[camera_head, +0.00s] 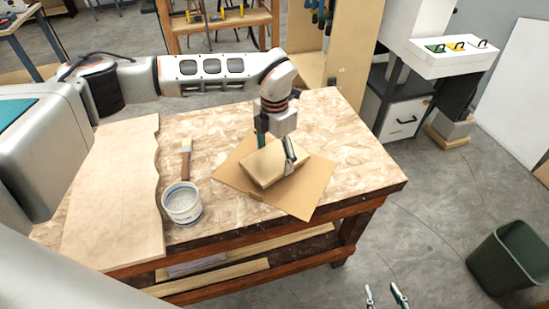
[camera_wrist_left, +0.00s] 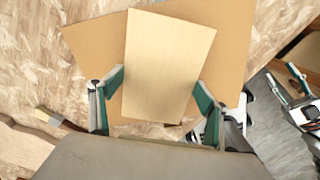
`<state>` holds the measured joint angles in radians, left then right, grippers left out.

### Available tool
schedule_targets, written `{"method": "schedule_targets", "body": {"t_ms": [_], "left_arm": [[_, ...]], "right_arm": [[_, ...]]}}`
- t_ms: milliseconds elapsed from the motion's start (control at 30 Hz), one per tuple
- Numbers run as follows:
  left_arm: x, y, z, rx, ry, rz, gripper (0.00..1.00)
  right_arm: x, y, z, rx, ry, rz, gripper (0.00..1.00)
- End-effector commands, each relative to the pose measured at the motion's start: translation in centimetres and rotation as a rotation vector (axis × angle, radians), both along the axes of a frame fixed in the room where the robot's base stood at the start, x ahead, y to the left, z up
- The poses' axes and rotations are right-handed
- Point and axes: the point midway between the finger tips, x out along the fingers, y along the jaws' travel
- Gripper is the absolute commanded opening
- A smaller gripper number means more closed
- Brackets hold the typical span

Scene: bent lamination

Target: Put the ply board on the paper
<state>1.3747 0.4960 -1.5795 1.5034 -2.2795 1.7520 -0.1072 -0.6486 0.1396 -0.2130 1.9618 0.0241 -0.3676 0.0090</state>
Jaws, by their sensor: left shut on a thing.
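The pale ply board (camera_head: 265,168) is over the brown sheet of paper (camera_head: 312,194) on the workbench. My left gripper (camera_head: 276,147) is shut on the board from above, one finger on each side. In the left wrist view the board (camera_wrist_left: 168,62) sits between the green-padded fingers (camera_wrist_left: 160,98), with the paper (camera_wrist_left: 228,45) showing on both sides. I cannot tell whether the board's underside touches the paper. My right gripper (camera_head: 387,296) is at the bottom edge of the head view, empty, its fingers apart, away from the bench.
A paint can (camera_head: 182,204) and a brush (camera_head: 186,158) are left of the paper. A large wavy-edged board (camera_head: 115,200) covers the bench's left end. The workbench (camera_head: 350,140) is bare right of the paper. A green bin (camera_head: 508,257) stands on the floor.

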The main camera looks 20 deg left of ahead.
Motion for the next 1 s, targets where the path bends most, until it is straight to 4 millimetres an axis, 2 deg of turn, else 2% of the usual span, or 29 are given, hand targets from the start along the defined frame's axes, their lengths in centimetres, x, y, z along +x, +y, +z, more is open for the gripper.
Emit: {"method": "schedule_targets", "body": {"t_ms": [33, 133, 500, 533, 600, 1000], "left_arm": [[-0.1, 0.0, -0.9, 0.0, 0.002, 0.0, 0.5], [0.0, 0.0, -1.8, -0.001, 0.001, 0.0, 0.5], [0.0, 0.0, -2.2, 0.001, -0.001, 0.0, 0.5], [0.0, 0.0, -2.3, 0.001, 0.0, 0.001, 0.79], [0.0, 0.0, -2.2, 0.001, -0.001, 0.001, 0.93], [0.0, 0.0, -1.8, 0.001, -0.001, 0.001, 0.93]], "right_arm": [[0.0, 0.0, 0.1, 0.0, 0.0, 0.0, 0.4], [0.0, 0.0, 0.1, 0.0, 0.0, 0.0, 0.4], [0.0, 0.0, -0.1, 0.0, 0.0, 0.0, 0.4], [0.0, 0.0, -0.1, 0.0, 0.0, 0.0, 0.4], [0.0, 0.0, -0.1, 0.0, 0.0, 0.0, 0.4], [0.0, 0.0, 0.1, -0.001, 0.0, -0.001, 0.4]]}}
